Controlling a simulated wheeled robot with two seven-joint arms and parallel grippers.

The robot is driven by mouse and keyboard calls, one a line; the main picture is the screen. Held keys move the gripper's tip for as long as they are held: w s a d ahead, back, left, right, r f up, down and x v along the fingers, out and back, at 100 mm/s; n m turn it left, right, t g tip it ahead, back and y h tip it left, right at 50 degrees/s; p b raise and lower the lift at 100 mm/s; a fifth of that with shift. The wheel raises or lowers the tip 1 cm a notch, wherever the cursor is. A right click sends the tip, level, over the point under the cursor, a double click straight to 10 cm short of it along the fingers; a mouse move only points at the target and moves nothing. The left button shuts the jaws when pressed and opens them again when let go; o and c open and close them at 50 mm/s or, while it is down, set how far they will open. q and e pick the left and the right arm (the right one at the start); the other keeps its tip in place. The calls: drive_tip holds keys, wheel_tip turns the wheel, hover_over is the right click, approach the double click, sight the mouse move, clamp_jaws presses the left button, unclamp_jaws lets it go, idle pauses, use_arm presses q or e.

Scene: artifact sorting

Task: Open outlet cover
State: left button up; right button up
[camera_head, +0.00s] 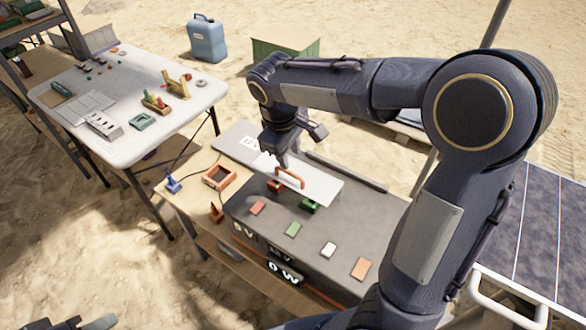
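The outlet cover is a pale grey flat panel (318,189) on top of the dark grey power box (245,206), with an orange bar handle (290,178) on it. My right gripper (283,163) points down at the upper left end of this handle. Its fingertips are very close to the handle; I cannot tell whether they touch it or whether they are closed. Red and green sockets (310,206) show along the cover's front edge. Part of my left gripper (98,323) shows at the bottom left edge, mostly cut off.
An orange frame (219,177) and a blue plug (173,184) with a cable lie on the wooden bench left of the box. A white table (75,85) with small artifacts stands at the left. A solar panel (545,230) is at the right.

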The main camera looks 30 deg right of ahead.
sight(294, 174)
drive_tip(key=x, duration=0.7)
drive_tip(key=shift+f, duration=0.15)
drive_tip(key=shift+c, duration=0.2)
clamp_jaws()
